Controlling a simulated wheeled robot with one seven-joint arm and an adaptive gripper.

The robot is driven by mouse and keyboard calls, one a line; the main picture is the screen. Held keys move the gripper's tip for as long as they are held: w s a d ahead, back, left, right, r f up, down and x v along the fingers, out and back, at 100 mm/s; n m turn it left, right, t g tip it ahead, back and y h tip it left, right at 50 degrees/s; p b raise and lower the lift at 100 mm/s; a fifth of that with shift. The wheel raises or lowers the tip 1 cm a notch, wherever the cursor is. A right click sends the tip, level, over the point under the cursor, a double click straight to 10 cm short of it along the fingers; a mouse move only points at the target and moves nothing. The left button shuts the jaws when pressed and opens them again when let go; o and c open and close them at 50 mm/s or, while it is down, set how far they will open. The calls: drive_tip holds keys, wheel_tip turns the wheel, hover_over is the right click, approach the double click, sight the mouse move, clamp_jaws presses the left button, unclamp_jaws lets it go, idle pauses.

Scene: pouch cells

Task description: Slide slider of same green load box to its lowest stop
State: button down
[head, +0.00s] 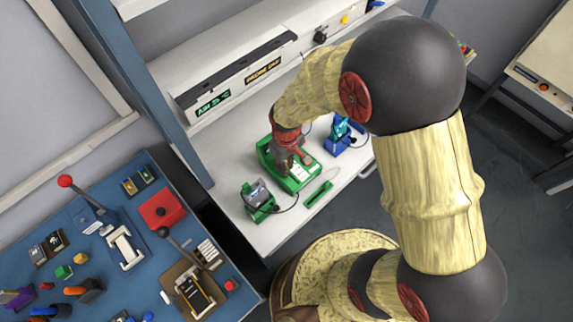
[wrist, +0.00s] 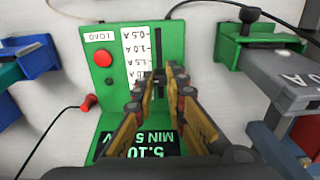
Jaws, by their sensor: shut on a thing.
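The green load box (wrist: 115,75) fills the middle of the wrist view, with a red button, a LOAD label and a white current scale. Its dark slot (wrist: 163,35) runs down beside the scale, bare in its upper part. My gripper (wrist: 160,82) is shut on the small dark slider (wrist: 160,74), around the marks below 1.0 A. The fingers hide most of the slider, the slot's lower part and some of the display (wrist: 110,147). In the head view, the green load box (head: 299,182) stands on the white bench with my gripper (head: 289,157) over it.
A smaller green device (head: 257,198) and a green strip (head: 319,195) lie near the load box. A blue device (head: 345,134) stands right of it. Black cables run across the bench. A cluttered blue table (head: 110,265) is at left.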

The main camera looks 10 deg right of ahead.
sight(298, 183)
drive_tip(key=s+d, duration=0.1)
drive_tip(key=s+d+p, duration=0.1)
drive_tip(key=s, duration=0.1)
drive_tip(key=s+d, duration=0.1)
drive_tip(key=shift+s+r, duration=0.1)
drive_tip(key=shift+s, duration=0.05)
drive_tip(key=shift+s+d+p, duration=0.1)
drive_tip(key=shift+s+p, duration=0.2)
drive_tip(key=c, duration=2)
unclamp_jaws()
drive_tip(key=shift+d, duration=0.1)
drive_tip(key=shift+o, duration=1)
drive_tip(key=shift+r, duration=0.15)
wheel_tip(298, 183, up, 12)
drive_tip(key=shift+f, duration=0.25)
